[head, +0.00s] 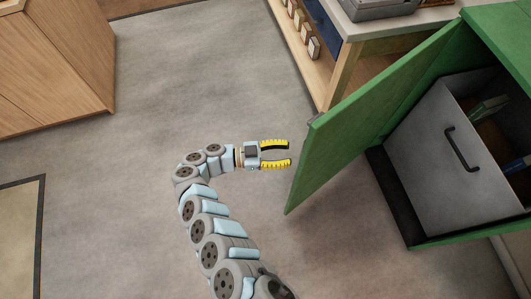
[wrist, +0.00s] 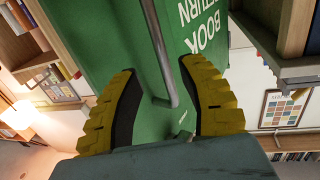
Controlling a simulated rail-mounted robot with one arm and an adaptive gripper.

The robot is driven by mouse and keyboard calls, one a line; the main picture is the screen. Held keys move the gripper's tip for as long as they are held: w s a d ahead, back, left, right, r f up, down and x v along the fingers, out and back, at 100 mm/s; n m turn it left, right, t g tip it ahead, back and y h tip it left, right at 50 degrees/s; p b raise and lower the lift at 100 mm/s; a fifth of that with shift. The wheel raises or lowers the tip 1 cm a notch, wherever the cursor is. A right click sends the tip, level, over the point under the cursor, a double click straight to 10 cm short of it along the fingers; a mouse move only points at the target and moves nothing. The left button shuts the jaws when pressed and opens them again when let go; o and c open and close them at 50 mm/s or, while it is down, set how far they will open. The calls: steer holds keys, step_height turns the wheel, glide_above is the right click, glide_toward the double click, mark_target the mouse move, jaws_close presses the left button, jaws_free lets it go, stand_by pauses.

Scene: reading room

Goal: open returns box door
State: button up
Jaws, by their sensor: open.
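The returns box (head: 487,130) is a green cabinet at the right of the head view. Its green door (head: 375,110) stands swung wide open, and a grey bin (head: 432,160) with a black handle shows inside. My gripper (head: 289,155) has yellow fingers, is open and empty, and is just left of the door's free edge in the head view. In the wrist view, the door's face (wrist: 110,35) has white "BOOK RETURN" lettering and a grey bar handle (wrist: 162,50). The handle's end lies between my open fingertips (wrist: 165,85) in the picture; I cannot tell whether they touch it.
A wooden desk or shelf unit (head: 345,65) with small blocks and a grey device (head: 378,8) stands behind the door. A wooden cabinet (head: 55,65) is at the upper left, and a rug (head: 20,235) at the lower left. The grey floor (head: 120,180) between is clear.

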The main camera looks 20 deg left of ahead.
steer(key=shift+v, duration=2.9)
steer(key=shift+a, duration=0.15)
